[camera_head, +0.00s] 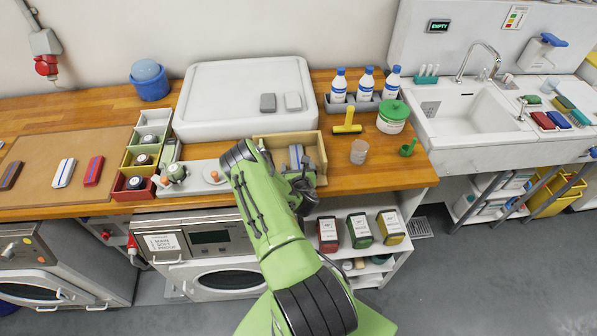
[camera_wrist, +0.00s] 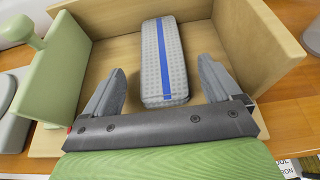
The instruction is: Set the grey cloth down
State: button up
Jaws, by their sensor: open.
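The grey cloth (camera_wrist: 152,62), a folded block with a blue stripe, lies in the wooden tray (camera_wrist: 262,45). In the wrist view it sits between the two fingers of my gripper (camera_wrist: 160,88), with a gap on each side. My gripper is open and not holding it. In the head view the cloth (camera_head: 296,157) shows in the tray (camera_head: 318,150) at the front of the wooden counter, partly hidden by my arm. My gripper's fingers are mostly hidden there.
A white basin-like lid (camera_head: 240,85) stands behind the tray. A yellow tool (camera_head: 347,124), a clear cup (camera_head: 359,152) and a green-lidded tub (camera_head: 392,118) stand to the right. Several small coloured bins (camera_head: 135,185) stand to the left. A green handled piece (camera_wrist: 50,75) is beside the tray's left.

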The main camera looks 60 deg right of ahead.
jog(key=b+v, duration=0.4)
jog(key=b, duration=0.1)
jog(key=b+v, duration=0.2)
jog(key=shift+s+f, duration=0.25)
jog(key=w+a+r+m+g+y+b, duration=0.1)
jog(key=w+a+r+m+y+b, duration=0.25)
jog(key=a+r+m, duration=1.4)
jog(key=s+a+r+m+g+y, duration=0.1)
jog(key=s+a+r+m+y, duration=0.2)
jog(key=s+a, duration=0.4)
jog(key=s+a+r+m+g+y, duration=0.1)
jog(key=s+a+r+m+y, duration=0.2)
jog(key=s+a+r+m, duration=0.2)
jog(key=s+a+r, duration=0.1)
jog(key=s+a, duration=0.2)
jog(key=a, duration=0.4)
jog(key=shift+s+a+m+y+p, duration=0.25)
jog(key=shift+a+m+y+p, duration=0.05)
jog(key=shift+m+y+p, duration=0.1)
